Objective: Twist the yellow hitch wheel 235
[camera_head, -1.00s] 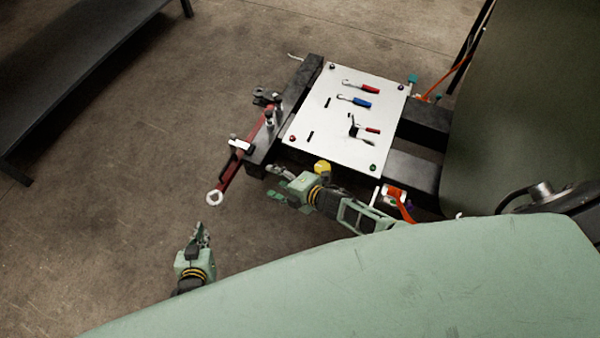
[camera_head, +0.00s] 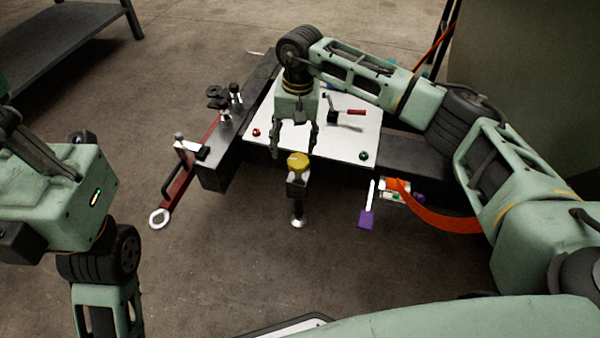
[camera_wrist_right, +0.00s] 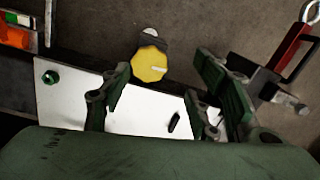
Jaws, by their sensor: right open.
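The yellow hitch wheel (camera_head: 298,160) sits on top of a dark post with a silver foot, at the front edge of the white-topped cart. In the right wrist view the yellow wheel (camera_wrist_right: 150,64) shows a pale mark on its face and lies beyond the fingertips, between their lines. My right gripper (camera_head: 295,152) points down just above and behind the wheel, its fingers apart and empty; its fingers also show in the right wrist view (camera_wrist_right: 165,75). My left arm is at the left edge of the head view, and its fingers do not show.
The white panel (camera_head: 350,140) carries a red-handled tool (camera_head: 350,112). A red drawbar (camera_head: 180,185) with a ring end sticks out at the left. Floor in front is clear.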

